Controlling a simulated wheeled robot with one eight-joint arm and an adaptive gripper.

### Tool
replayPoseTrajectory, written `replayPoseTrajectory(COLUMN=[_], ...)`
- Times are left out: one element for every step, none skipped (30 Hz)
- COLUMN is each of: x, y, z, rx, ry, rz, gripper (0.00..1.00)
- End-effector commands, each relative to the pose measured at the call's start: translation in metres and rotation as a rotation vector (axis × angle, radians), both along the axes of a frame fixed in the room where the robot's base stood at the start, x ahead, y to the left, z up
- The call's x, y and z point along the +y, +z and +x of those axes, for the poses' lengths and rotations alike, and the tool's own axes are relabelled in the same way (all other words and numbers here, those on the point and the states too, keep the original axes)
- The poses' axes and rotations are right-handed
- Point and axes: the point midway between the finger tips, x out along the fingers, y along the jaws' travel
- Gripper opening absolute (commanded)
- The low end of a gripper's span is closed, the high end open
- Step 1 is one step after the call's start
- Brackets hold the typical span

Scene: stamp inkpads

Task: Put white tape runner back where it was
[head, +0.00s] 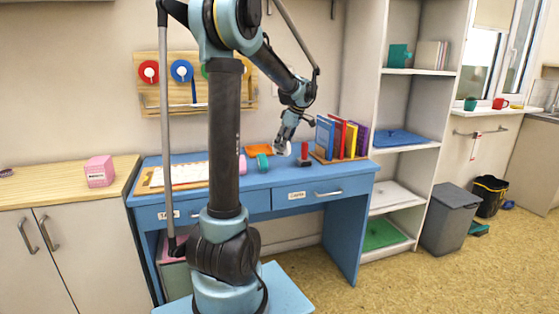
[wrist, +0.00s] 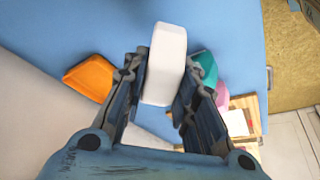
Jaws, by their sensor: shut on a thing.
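The white tape runner (wrist: 166,62) is a rounded white block between the two fingers of my gripper (wrist: 158,100) in the wrist view. My gripper is shut on it, with its far end sticking out past the fingertips. In the head view my gripper (head: 283,144) hangs over the right half of the blue desk (head: 345,172), and the white tape runner (head: 281,148) shows small at its tip. It appears to be held above the desk top; the exact gap is hard to tell.
An orange item (head: 258,149), a teal item (head: 262,162) and a pink item (head: 243,166) lie left of my gripper. A red-handled stamp (head: 304,152) and a row of books (head: 340,138) stand to the right. A clipboard (head: 180,174) lies at the desk's left.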

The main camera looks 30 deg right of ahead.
Motion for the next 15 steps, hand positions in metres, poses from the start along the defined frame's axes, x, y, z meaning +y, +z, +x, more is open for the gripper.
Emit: replayPoseTrajectory(x=[0.0, 0.0, 0.0, 0.0, 0.0, 0.0, 0.0, 0.0, 0.0, 0.0, 0.0, 0.0, 0.0, 0.0, 0.0], y=[-0.006, -0.009, -0.012, -0.013, -0.015, -0.017, -0.018, -0.021, -0.024, -0.028, -0.032, -0.038, -0.042, -0.046, -0.051], z=[0.0, 0.0, 0.0, 0.0, 0.0, 0.0, 0.0, 0.0, 0.0, 0.0, 0.0, 0.0, 0.0, 0.0, 0.0], rx=[0.0, 0.0, 0.0, 0.0, 0.0, 0.0, 0.0, 0.0, 0.0, 0.0, 0.0, 0.0, 0.0, 0.0, 0.0], ry=[0.0, 0.0, 0.0, 0.0, 0.0, 0.0, 0.0, 0.0, 0.0, 0.0, 0.0, 0.0, 0.0, 0.0, 0.0], rz=[0.0, 0.0, 0.0, 0.0, 0.0, 0.0, 0.0, 0.0, 0.0, 0.0, 0.0, 0.0, 0.0, 0.0, 0.0], gripper=[0.07, 0.07, 0.07, 0.07, 0.07, 0.07, 0.07, 0.07, 0.07, 0.07, 0.07, 0.07, 0.07, 0.07, 0.07])
